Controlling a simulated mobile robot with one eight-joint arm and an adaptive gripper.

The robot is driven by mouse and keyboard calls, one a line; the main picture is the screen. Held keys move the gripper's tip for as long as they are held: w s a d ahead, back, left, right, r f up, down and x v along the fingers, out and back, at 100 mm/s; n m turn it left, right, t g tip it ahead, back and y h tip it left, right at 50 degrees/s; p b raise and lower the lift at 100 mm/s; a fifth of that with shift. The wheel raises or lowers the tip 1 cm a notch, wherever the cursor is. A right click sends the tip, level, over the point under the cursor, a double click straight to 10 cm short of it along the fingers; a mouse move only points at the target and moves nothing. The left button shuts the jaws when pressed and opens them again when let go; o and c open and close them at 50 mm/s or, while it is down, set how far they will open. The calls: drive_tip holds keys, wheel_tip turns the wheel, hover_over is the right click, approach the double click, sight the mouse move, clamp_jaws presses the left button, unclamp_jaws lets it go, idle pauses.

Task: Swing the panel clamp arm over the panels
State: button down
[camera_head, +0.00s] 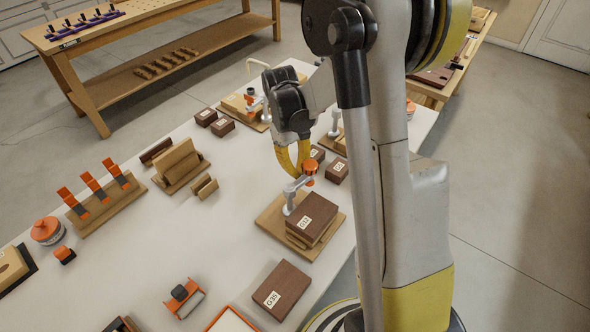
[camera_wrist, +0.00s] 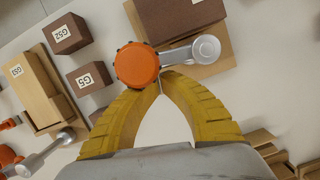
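The panel clamp stands on a wooden base (camera_head: 268,222). Its grey clamp arm (camera_head: 298,186) runs from the post to an orange knob (camera_head: 310,168), beyond the edge of the dark brown panel block (camera_head: 318,208) marked G11. In the wrist view the clamp arm (camera_wrist: 178,56) lies beside the brown block (camera_wrist: 180,18), with the orange knob (camera_wrist: 137,65) off its corner. Lighter wooden panels (camera_head: 302,241) show under the block's edge. My gripper (camera_head: 302,168) has its yellow fingers together, tips (camera_wrist: 162,82) right beside the knob and arm. I cannot tell whether they touch.
Brown blocks G5 (camera_wrist: 88,78) and G52 (camera_wrist: 67,34) stand near the knob. Another clamp (camera_wrist: 45,150) stands at left in the wrist view. Block G35 (camera_head: 281,290) lies in front. The white tabletop (camera_head: 220,235) is clear left of the clamp base.

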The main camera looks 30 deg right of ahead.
sight(313, 204)
drive_tip(key=s+m, duration=0.1)
drive_tip(key=m, duration=0.1)
drive_tip(key=s+d+m+y, duration=0.1)
drive_tip(key=m, duration=0.1)
drive_tip(key=shift+s+d, duration=0.2)
drive_tip(key=s+m, duration=0.1)
drive_tip(key=m, duration=0.1)
drive_tip(key=s+m+y, duration=0.1)
drive_tip(key=m, duration=0.1)
drive_tip(key=shift+s+d, duration=0.1)
drive_tip(key=shift+d, duration=0.1)
drive_tip(key=s+m, duration=0.2)
drive_tip(key=m, duration=0.1)
drive_tip(key=shift+a+m+t+y, duration=0.2)
drive_tip(key=shift+m+t+y, duration=0.1)
drive_tip(key=shift+t, duration=0.1)
drive_tip(key=shift+s+a+m+t+y, duration=0.1)
drive_tip(key=shift+s+a+m+t, duration=0.1)
drive_tip(key=shift+s+m, duration=0.4)
drive_tip(key=shift+s+a+m+t+y, duration=0.15)
drive_tip(key=shift+s+a+m, duration=0.1)
drive_tip(key=shift+m, duration=0.7)
drive_tip(key=shift+s+a+m+t+y, duration=0.1)
drive_tip(key=shift+s+a+m+t, duration=0.1)
drive_tip(key=shift+s+m, duration=0.4)
drive_tip(key=shift+w+m, duration=0.2)
drive_tip(key=shift+m, duration=0.05)
